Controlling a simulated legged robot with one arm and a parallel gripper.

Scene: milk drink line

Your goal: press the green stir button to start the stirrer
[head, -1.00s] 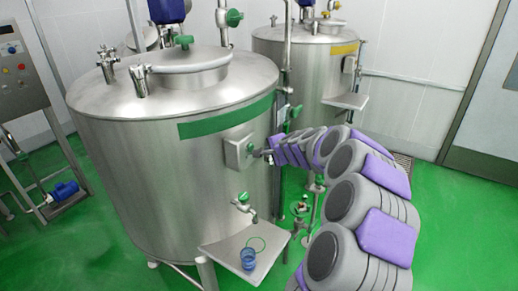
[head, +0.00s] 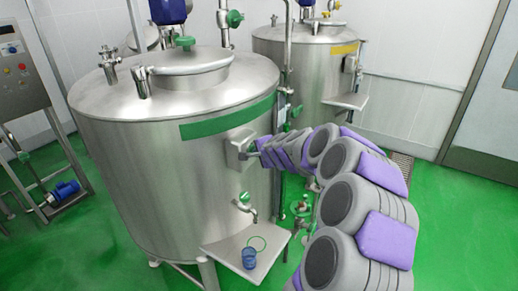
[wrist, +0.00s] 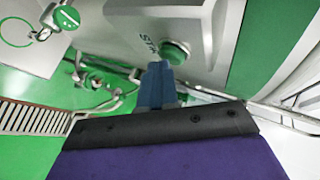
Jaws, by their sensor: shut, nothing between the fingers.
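The green stir button (wrist: 177,52) sits on a grey control box, next to dark lettering that is partly readable. The box (head: 238,148) is mounted on the side of the near steel tank (head: 150,170), below a green band. My gripper (wrist: 160,68) is shut and empty. In the wrist view its fingertips are right beside the button's lower left edge; I cannot tell whether they touch it. In the head view my gripper (head: 252,149) is at the front of the box, and the button is hidden there.
A tap (head: 245,203) and a steel shelf (head: 220,245) with a blue cup (head: 249,258) are below the box. Pipes and green valves (head: 298,207) stand right of the tank. A second tank (head: 310,75) with a yellow band stands behind. Green floor at right is clear.

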